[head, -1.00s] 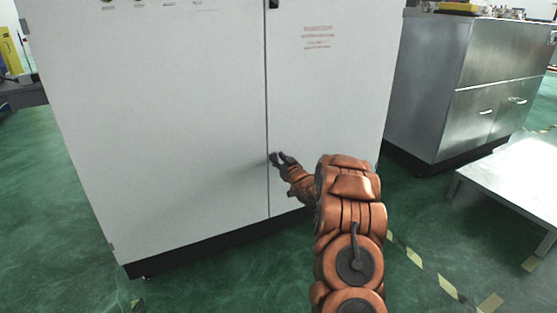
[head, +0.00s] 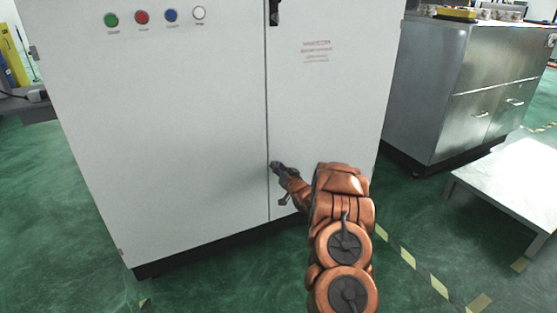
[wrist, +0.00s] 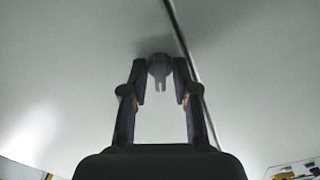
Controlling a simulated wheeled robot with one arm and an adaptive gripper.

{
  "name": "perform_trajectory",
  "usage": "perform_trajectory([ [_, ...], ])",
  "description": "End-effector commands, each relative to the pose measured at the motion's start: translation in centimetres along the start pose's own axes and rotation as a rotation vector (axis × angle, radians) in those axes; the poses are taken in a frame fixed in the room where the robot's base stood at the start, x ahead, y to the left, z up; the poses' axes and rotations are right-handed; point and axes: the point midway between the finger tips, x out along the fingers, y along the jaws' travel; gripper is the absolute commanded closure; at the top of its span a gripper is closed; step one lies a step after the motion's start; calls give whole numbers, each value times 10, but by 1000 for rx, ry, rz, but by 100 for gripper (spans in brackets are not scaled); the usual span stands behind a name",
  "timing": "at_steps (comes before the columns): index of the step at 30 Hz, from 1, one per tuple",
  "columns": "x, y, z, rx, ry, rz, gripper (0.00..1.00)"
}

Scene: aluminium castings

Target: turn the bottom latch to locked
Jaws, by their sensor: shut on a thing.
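The bottom latch (wrist: 159,68) is a small grey round knob with a tab, on the white cabinet door beside the dark door seam. The tab points toward the gripper's palm in the wrist view. My gripper (wrist: 160,74) has its two dark fingers on either side of the latch, shut on it. In the head view my gripper (head: 277,166) is at the door seam low on the cabinet (head: 180,130), and it hides the latch there.
A dark upper handle (head: 273,12) sits higher on the same seam. Green, red, blue and white buttons (head: 156,16) are at the upper left. A metal cabinet (head: 430,100) and a low pale table (head: 510,180) stand to the right. Green floor lies in front.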

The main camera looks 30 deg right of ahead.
Motion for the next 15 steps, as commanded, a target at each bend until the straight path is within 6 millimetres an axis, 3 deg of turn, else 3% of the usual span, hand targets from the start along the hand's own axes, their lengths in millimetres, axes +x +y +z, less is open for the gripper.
perform_trajectory([
  [15, 0, -1, -2, 439, -3, 1, 100],
])
